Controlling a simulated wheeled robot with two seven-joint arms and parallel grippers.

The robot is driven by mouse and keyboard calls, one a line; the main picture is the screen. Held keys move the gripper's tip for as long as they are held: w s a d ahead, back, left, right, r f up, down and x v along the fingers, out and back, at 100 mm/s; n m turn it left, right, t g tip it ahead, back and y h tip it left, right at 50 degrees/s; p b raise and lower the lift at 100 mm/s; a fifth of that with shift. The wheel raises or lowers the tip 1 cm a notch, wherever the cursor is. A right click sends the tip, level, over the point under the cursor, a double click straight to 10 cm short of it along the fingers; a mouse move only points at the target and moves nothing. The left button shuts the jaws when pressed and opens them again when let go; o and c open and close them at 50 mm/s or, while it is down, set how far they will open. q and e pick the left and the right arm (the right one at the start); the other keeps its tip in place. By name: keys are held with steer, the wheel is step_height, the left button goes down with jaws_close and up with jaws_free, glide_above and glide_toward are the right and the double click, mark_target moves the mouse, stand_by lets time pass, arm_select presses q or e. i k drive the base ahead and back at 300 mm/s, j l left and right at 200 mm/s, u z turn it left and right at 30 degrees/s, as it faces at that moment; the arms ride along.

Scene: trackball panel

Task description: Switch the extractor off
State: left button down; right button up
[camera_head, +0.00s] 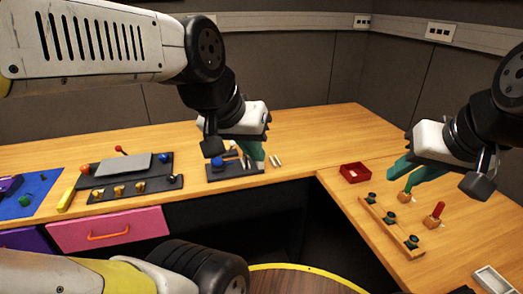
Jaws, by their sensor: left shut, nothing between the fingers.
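A dark control panel (224,175) lies on the back counter, with a blue ball (218,162) at its left. No label naming the extractor is legible, and I cannot tell which control is its switch. My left gripper (260,168) is shut and empty, its green fingers pointing down over the panel's right part. The fingers hide part of the panel; whether they touch it I cannot tell. My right gripper (396,177) appears open and empty above the right counter, to the left of and above wooden pieces.
A longer black panel (128,188) with a grey slab, knobs and brass-coloured parts lies to the left. A red tray (354,172), a wooden strip with dark knobs (391,223) and a red-topped wooden piece (434,215) occupy the right counter. A pink drawer (108,229) is below.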

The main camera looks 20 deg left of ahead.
mark_target(232, 143)
steer(key=u, duration=0.85)
steer(key=i+l+z, duration=0.15)
steer(key=i, duration=0.3)
steer(key=i+l+z, duration=0.2)
steer(key=i, duration=0.2)
